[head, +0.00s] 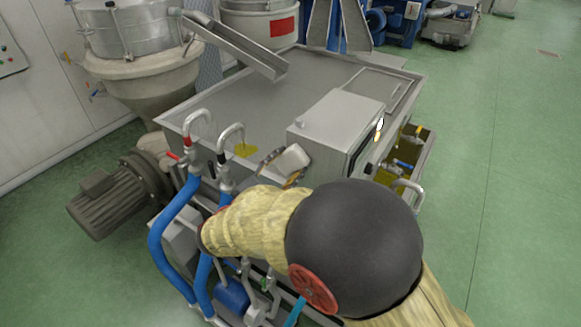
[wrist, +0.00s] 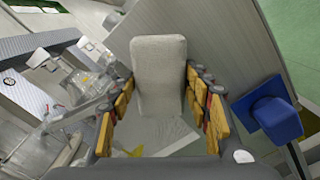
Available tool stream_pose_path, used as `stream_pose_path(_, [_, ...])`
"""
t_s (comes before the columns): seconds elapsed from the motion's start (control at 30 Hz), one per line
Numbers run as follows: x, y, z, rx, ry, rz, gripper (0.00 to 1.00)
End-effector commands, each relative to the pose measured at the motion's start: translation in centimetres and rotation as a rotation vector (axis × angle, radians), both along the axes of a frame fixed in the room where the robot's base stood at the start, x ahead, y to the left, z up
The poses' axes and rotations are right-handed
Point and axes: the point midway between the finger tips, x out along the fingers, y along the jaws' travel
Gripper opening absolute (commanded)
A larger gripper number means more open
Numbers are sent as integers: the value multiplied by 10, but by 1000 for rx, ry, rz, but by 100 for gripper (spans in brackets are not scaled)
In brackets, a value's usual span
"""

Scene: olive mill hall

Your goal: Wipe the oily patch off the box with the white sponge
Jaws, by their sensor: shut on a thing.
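The white sponge (head: 291,160) shows in the head view at the near left side of the grey metal box (head: 335,115). I cannot tell whether it touches the box. My gripper (head: 282,167) is shut on the sponge. In the wrist view the sponge (wrist: 158,72) stands out between the yellow finger pads of my gripper (wrist: 160,98). A yellow oily patch (head: 245,150) lies on the flat metal top left of the box. No patch is clear on the visible faces of the box. My arm hides part of the near side.
The wide metal machine top (head: 255,110) is mostly clear behind the box. Two hooked pipes with blue hoses (head: 172,232) rise left of my gripper. A metal chute (head: 235,45) overhangs the back left. Valves (head: 405,164) line the right side. Green floor is free at right.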

Motion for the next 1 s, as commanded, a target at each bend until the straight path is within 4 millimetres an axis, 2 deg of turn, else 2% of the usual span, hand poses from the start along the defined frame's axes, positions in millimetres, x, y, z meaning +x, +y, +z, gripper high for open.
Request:
stream_pose_path(0.23, [-2, 2, 2, 2, -3, 2, 28])
stream_pose_path(0.8, [-42, 33, 1, 0, -1, 2, 28])
stream_pose_path(1.0, [-47, 37, 1, 1, -1, 0, 28])
